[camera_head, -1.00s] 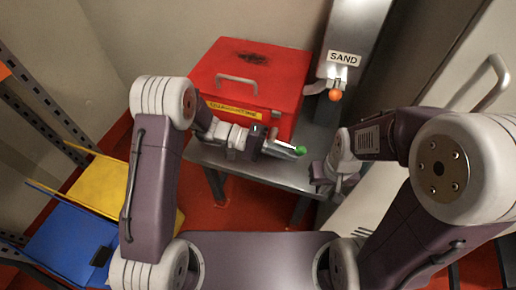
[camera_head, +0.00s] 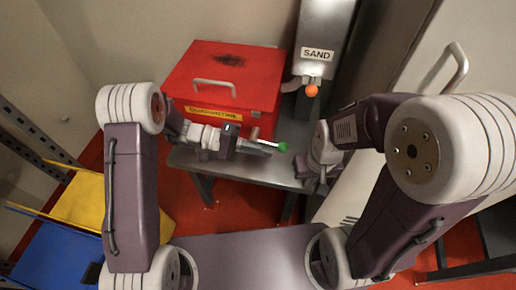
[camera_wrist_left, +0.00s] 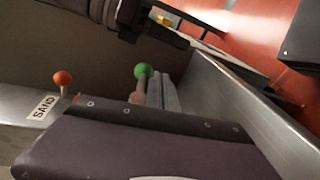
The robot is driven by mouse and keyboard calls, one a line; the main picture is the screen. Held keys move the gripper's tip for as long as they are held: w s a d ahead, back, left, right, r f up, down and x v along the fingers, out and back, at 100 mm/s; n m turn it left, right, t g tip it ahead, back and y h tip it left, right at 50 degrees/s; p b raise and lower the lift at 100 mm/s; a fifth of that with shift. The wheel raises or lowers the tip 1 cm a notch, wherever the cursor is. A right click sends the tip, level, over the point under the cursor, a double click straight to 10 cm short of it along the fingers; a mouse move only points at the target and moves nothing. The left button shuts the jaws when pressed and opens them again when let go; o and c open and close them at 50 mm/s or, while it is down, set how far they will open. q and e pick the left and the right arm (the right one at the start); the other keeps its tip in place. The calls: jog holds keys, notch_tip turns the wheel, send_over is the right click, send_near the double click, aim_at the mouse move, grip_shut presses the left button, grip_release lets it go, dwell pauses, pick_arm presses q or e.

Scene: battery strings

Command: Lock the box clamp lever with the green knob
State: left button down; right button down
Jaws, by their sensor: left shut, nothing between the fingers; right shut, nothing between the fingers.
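The green knob (camera_head: 283,147) shows at the right end of my left gripper (camera_head: 262,148), in front of the red box (camera_head: 225,85). My left gripper is shut and empty, its tip beside the knob; I cannot tell whether they touch. In the left wrist view the green knob (camera_wrist_left: 143,71) tops a short brownish stalk beyond the dark purple body at the bottom. The clamp's lower part is hidden. My right gripper (camera_head: 312,180) is shut and empty, near the table's right front edge.
The red box stands on a grey metal table (camera_head: 190,160). A SAND dispenser (camera_head: 318,54) with an orange knob (camera_head: 312,91) stands to the right behind. Yellow (camera_head: 80,200) and blue (camera_head: 50,255) bins lie at lower left. A pale cabinet door is at right.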

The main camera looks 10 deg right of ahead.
pick_arm(q)
jog(key=p+v, duration=0.1)
jog(key=v, duration=0.5)
jog(key=shift+a, duration=0.25)
jog(key=s+a+f+n+y, duration=0.1)
jog(key=s+a+f+y, duration=0.35)
jog(key=s+y, duration=0.3)
jog(key=s+a+t+y, duration=0.35)
jog(key=a+y, duration=0.35)
jog(key=a, duration=0.5)
notch_tip(320, 180, up, 30)
jog(key=w+a+t+p, duration=0.1)
jog(key=p, duration=2.8)
jog(key=shift+f+n+y+p, duration=0.2)
jog(key=shift+n+y+p, duration=0.1)
jog(key=shift+n+y, duration=0.1)
